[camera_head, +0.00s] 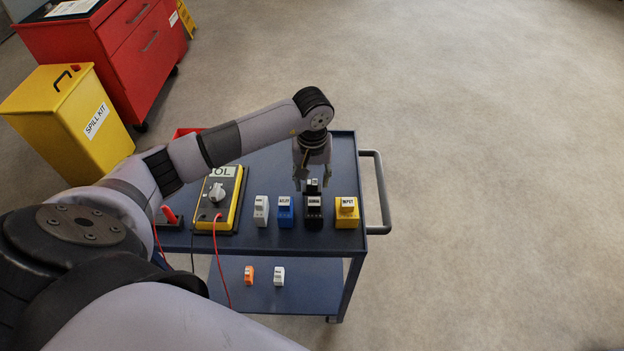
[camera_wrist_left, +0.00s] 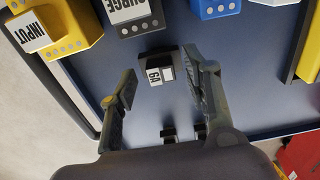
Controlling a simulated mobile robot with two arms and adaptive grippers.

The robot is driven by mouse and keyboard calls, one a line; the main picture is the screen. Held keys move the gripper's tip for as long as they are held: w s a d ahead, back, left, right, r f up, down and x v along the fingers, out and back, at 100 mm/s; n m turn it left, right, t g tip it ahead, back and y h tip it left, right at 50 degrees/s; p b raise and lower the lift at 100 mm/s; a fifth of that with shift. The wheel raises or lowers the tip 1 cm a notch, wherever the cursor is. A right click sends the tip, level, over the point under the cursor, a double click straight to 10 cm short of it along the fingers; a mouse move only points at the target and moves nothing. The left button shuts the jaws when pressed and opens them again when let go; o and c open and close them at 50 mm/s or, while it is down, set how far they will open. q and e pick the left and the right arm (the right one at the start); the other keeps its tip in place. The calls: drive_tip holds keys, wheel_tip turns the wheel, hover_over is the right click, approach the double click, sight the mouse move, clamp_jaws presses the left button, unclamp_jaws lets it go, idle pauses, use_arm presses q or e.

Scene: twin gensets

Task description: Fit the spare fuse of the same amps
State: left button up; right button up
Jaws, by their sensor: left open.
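A small dark fuse (camera_wrist_left: 160,72) with a white label that seems to read 6A shows in the left wrist view, beside the black SURGE block. My left gripper (camera_wrist_left: 159,66) is open, with one finger on each side of the fuse and a gap to each. In the head view this gripper (camera_head: 311,178) points down over the cart top just behind the SURGE block (camera_head: 313,214). An orange fuse-like piece (camera_head: 249,275) and a white one (camera_head: 279,276) stand on the lower shelf; their marks are too small to read. My right gripper is out of view.
The blue cart (camera_head: 345,165) also bears a white block (camera_head: 261,211), a blue block (camera_head: 285,212), the yellow INPUT block (camera_head: 347,213) and a yellow meter (camera_head: 219,198) reading OL, with leads. A yellow spill kit bin (camera_head: 70,120) and red cabinet (camera_head: 110,45) stand left. Floor at right is clear.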

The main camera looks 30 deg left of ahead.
sight(312, 184)
use_arm(q)
wheel_tip(312, 184, up, 11)
drive_tip(key=b, duration=0.2)
drive_tip(key=shift+s, duration=0.2)
drive_tip(key=shift+d, duration=0.1)
